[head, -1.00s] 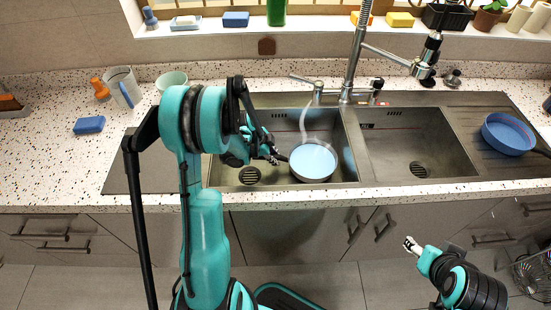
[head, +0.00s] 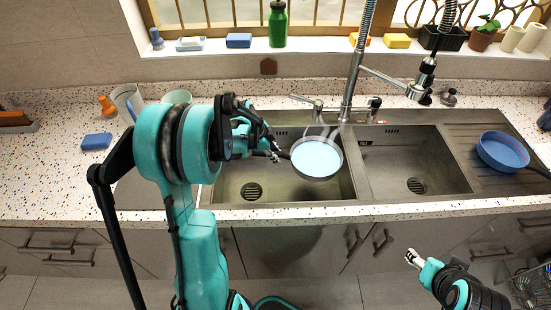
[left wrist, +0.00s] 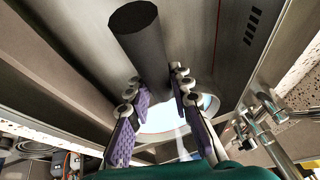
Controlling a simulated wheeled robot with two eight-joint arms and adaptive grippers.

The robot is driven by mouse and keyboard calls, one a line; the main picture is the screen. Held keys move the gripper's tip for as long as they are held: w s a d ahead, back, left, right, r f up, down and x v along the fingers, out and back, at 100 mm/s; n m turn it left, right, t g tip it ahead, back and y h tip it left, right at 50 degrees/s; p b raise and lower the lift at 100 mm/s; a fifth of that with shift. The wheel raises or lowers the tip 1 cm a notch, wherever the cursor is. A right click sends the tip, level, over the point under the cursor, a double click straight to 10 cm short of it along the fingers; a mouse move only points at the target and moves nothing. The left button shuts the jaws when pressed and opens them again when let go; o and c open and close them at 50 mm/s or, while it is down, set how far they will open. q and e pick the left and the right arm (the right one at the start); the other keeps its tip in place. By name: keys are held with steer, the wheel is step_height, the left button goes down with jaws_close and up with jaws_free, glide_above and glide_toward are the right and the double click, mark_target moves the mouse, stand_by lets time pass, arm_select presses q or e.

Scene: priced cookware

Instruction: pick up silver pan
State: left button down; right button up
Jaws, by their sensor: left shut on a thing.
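The silver pan (head: 317,158) has a grey rim and a pale blue-white inside. It is held roughly level over the left sink basin, with its dark handle toward my left gripper (head: 273,152). In the left wrist view, my left gripper (left wrist: 155,86) has its purple-padded fingers on either side of the thick dark handle (left wrist: 136,32). The pan's bright inside (left wrist: 165,120) shows partly behind the fingers. My left gripper is shut on the handle. My right gripper (head: 413,258) is low in front of the cabinets, away from the pan, its fingers too small to judge.
The left basin (head: 225,180) lies below the pan, and the right basin (head: 415,160) is empty. A tall tap (head: 352,90) stands behind the sink. A blue pan (head: 502,151) sits on the right drainboard. A blue sponge (head: 96,141) lies on the left counter.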

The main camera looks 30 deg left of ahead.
arm_select(q)
steer(key=shift+r+p, duration=0.65)
steer(key=shift+r, duration=1.85)
steer(key=shift+w, duration=0.1)
